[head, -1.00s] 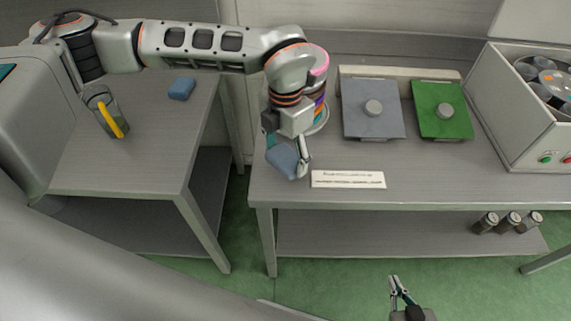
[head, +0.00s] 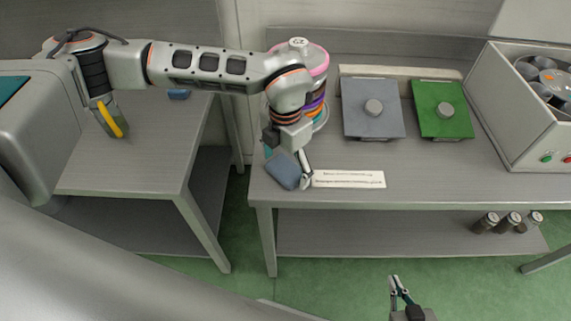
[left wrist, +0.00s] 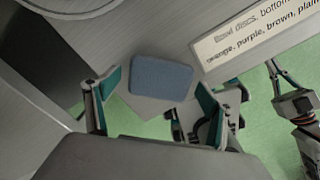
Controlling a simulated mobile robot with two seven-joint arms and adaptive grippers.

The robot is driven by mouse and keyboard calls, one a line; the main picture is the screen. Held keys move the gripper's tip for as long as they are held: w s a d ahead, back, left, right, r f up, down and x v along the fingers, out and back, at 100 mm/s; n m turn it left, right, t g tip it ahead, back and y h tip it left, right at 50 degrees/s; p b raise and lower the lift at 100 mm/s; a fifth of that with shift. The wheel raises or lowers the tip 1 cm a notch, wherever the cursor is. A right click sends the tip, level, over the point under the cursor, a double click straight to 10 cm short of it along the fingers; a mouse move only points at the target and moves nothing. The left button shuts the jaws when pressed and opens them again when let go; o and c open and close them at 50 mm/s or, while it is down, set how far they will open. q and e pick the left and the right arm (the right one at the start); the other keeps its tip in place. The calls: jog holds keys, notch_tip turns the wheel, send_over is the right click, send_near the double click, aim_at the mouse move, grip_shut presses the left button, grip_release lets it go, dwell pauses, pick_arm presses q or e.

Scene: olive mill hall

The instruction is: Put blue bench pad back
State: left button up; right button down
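A blue-grey pad (head: 283,171) lies on the front left corner of the right bench (head: 440,178). It also shows in the left wrist view (left wrist: 160,78), flat near the bench corner. My left gripper (head: 287,163) is just above it; in the left wrist view its fingers (left wrist: 155,92) are spread wide, with the pad beyond and between them, apart from both. A second blue pad (head: 178,95) lies on the left bench (head: 130,172), partly hidden by my left arm. My right gripper (head: 400,286) is low over the floor, away from both pads; its opening is unclear.
A label strip (head: 348,179) lies right of the pad. Behind my left gripper stands a stack of coloured discs (head: 319,87). Grey (head: 372,122) and green (head: 440,122) plates lie further back.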

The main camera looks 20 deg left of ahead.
aim_at(285, 168)
pick_arm(q)
jog(key=shift+r, duration=0.2)
notch_tip(285, 168, up, 12)
dwell(0.5)
dwell(0.4)
